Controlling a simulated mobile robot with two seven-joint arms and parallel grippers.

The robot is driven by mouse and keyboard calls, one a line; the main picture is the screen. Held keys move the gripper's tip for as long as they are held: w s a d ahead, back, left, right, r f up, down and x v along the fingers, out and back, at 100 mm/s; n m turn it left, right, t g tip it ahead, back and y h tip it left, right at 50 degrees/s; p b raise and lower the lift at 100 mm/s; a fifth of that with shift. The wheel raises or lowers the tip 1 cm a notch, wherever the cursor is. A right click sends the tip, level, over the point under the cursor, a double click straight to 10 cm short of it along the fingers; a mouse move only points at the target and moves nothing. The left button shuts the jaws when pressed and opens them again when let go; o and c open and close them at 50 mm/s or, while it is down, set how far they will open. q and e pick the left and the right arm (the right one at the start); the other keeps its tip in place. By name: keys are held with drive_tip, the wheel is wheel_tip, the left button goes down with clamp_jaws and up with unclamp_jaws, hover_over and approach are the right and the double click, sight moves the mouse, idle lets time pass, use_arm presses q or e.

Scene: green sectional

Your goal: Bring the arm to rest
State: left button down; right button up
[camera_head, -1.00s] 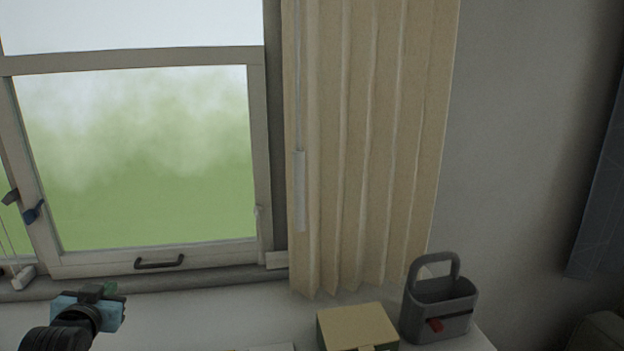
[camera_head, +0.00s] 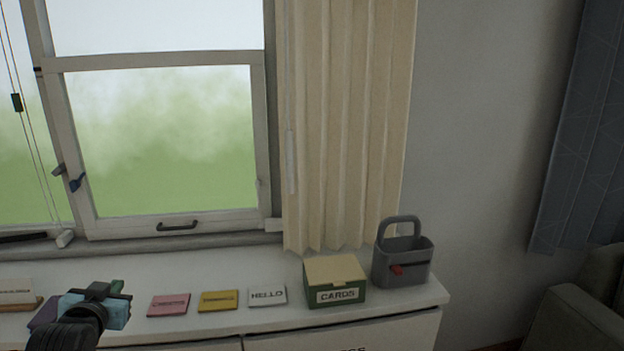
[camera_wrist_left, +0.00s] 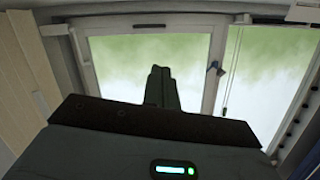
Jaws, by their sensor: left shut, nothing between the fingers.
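My left gripper (camera_head: 117,287) is at the lower left of the head view, in front of the white cabinet top (camera_head: 210,330). Its arm comes up from the bottom edge. In the left wrist view its two dark fingers (camera_wrist_left: 160,72) lie together, shut with nothing between them, and point toward the window (camera_wrist_left: 120,65). My right gripper is in neither view.
On the cabinet top lie a pink card (camera_head: 169,305), a yellow card (camera_head: 218,301) and a white HELLO card (camera_head: 267,296). A green CARDS box (camera_head: 336,281) and a grey caddy (camera_head: 403,262) stand at the right end. A dark sofa (camera_head: 575,310) is beyond.

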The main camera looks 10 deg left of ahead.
use_arm(q)
drive_tip(key=s+d+f+m+g+h, duration=0.1)
drive_tip(key=s+d+f, duration=0.25)
drive_tip(key=f, duration=0.35)
drive_tip(key=s+d+f+m+h, duration=0.1)
drive_tip(key=s+d+f+h, duration=0.15)
drive_tip(key=d+f, duration=0.35)
drive_tip(key=s+d+f+m+g, duration=0.1)
drive_tip(key=s+d+f, duration=0.25)
drive_tip(key=f, duration=0.45)
drive_tip(key=s+d+f+g+h, duration=0.1)
drive_tip(key=s+d+f+h, duration=0.1)
drive_tip(key=s+d+f, duration=0.4)
drive_tip(key=s+d+f+g+h, duration=0.1)
drive_tip(key=s+d+f+h, duration=0.1)
drive_tip(key=s+d+f, duration=0.5)
drive_tip(key=s+d, duration=0.1)
drive_tip(key=s, duration=0.5)
drive_tip(key=shift+s+m+g, duration=0.3)
drive_tip(key=shift+s, duration=0.05)
